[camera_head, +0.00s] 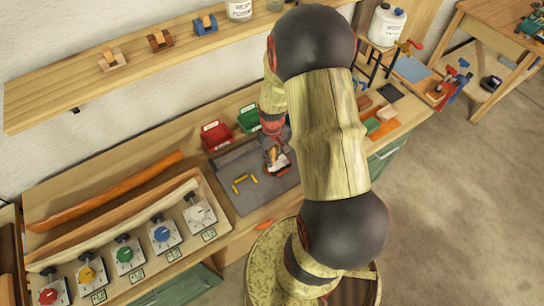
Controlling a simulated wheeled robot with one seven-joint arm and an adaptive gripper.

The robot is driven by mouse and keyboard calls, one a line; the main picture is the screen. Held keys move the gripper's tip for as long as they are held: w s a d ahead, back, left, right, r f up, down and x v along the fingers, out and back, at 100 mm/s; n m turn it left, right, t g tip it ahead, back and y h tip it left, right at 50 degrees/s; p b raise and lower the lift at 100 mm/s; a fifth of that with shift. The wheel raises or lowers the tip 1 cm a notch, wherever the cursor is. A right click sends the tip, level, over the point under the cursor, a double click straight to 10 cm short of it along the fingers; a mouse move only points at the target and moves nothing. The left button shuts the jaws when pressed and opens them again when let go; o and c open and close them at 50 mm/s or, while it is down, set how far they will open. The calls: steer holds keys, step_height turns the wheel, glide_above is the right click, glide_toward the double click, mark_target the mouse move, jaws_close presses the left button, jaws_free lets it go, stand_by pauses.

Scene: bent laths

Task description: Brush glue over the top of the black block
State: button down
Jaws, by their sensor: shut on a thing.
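My gripper (275,157) is small in view, over the grey mat (250,195) on the workbench. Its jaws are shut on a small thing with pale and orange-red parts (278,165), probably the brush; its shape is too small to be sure. A flat black block (390,91) lies on the bench's right part, well away from my gripper. A white bottle with a blue cap (387,25) stands on a small stand behind it; I cannot tell whether it holds the glue. My arm hides part of the middle of the bench.
Red (215,136) and green (249,119) bins stand behind the mat. Small yellow pieces (243,183) lie on it. A rack with several coloured knobs (124,255) and an orange bent lath (105,190) are at left. An orange mat (385,127) with blocks lies at right.

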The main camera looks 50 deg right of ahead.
steer(key=shift+s+d, duration=0.3)
steer(key=shift+d, duration=0.95)
steer(key=shift+s+d, duration=0.3)
steer(key=shift+d, duration=1)
steer(key=shift+s+d, duration=0.3)
steer(key=shift+d, duration=0.95)
steer(key=shift+w+a, duration=0.3)
steer(key=shift+a, duration=0.95)
steer(key=shift+w+a, duration=0.3)
steer(key=shift+a, duration=1)
steer(key=shift+w+a, duration=0.3)
steer(key=shift+a, duration=0.95)
steer(key=shift+s+d, duration=0.3)
steer(key=shift+d, duration=0.95)
steer(key=shift+s+d, duration=0.35)
steer(key=shift+d, duration=0.95)
steer(key=shift+s+d, duration=0.3)
steer(key=shift+d, duration=0.95)
steer(key=shift+r, duration=0.1)
step_height(320, 180, up, 6)
steer(key=p, duration=0.3)
steer(key=shift+r+p, duration=0.1)
steer(key=shift+p, duration=0.2)
step_height(320, 180, up, 3)
steer(key=shift+f+p, duration=0.1)
steer(key=shift+p, duration=0.75)
